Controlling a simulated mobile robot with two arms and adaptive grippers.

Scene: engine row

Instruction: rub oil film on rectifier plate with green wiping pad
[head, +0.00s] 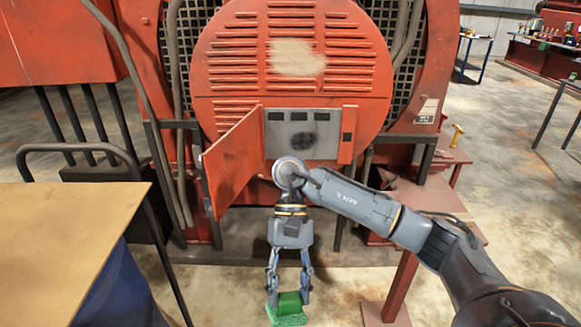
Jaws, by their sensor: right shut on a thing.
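The rectifier plate (323,148) is a grey panel behind the opened red door on the front of the round red engine housing. A dark oil film (302,140) shows as a black smudge near its middle. My right gripper (289,292) points down, well below and apart from the plate, at the bottom of the view. It is shut on the green wiping pad (288,318), whose lower part is near the frame edge. My left gripper is not in view.
The red door (232,160) stands swung open to the left of the plate. A tan-topped table (60,240) fills the lower left, with a dark cart handle beside it. A red stand (400,285) is at the right under my arm. Floor is open at far right.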

